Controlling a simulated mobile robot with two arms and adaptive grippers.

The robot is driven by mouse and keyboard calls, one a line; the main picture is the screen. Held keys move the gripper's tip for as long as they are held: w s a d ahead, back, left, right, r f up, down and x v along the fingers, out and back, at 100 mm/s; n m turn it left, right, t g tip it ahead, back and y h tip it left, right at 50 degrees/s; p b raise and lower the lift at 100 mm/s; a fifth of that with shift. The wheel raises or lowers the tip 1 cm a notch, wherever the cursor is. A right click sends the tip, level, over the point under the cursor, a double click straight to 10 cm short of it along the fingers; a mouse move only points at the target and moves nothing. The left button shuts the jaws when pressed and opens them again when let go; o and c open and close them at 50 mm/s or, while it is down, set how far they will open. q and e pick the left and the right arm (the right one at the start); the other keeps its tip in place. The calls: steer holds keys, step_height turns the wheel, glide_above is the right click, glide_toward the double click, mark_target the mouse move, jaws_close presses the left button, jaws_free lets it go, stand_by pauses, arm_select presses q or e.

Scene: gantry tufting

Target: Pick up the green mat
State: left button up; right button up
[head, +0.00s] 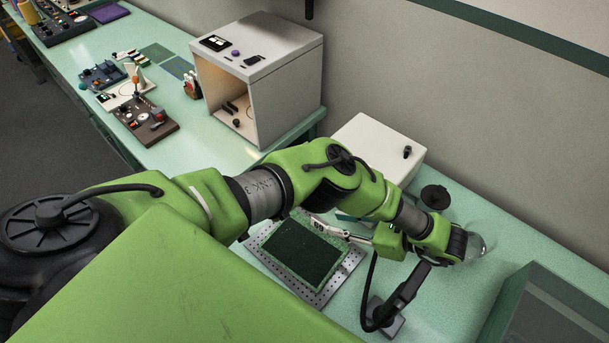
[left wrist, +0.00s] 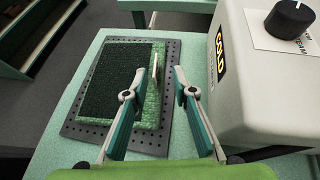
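The green mat (head: 303,252) has a dark green pile and a lighter green border. It lies flat on a grey perforated plate (head: 331,288) on the bench. In the left wrist view the mat (left wrist: 118,72) fills the left middle of the plate (left wrist: 88,136). My left gripper (left wrist: 158,72) is open, its fingers on either side of the mat's right border, where a small pale upright piece shows between them. I cannot tell whether the fingers touch the mat. In the head view the left gripper (head: 322,224) reaches over the mat's upper right edge, partly hidden. My right gripper is not in view.
A white machine (left wrist: 268,95) with a black knob (left wrist: 288,19) stands close to the right finger. A dark upright stand (head: 402,293) is right of the plate. A white open-fronted cabinet (head: 262,75) and small boards stand farther back. Bare bench lies below the plate.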

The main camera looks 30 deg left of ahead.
mark_target(319, 222)
arm_select(q)
steer(key=x, duration=0.1)
steer(key=p+x, duration=0.1)
steer(key=x, duration=0.1)
steer(key=s+p+x, duration=0.1)
steer(key=x, duration=0.1)
steer(key=shift+a+r, duration=0.15)
steer(key=shift+a, duration=0.3)
steer(key=shift+w+d, duration=0.1)
steer(key=shift+d, duration=0.05)
jaws_close()
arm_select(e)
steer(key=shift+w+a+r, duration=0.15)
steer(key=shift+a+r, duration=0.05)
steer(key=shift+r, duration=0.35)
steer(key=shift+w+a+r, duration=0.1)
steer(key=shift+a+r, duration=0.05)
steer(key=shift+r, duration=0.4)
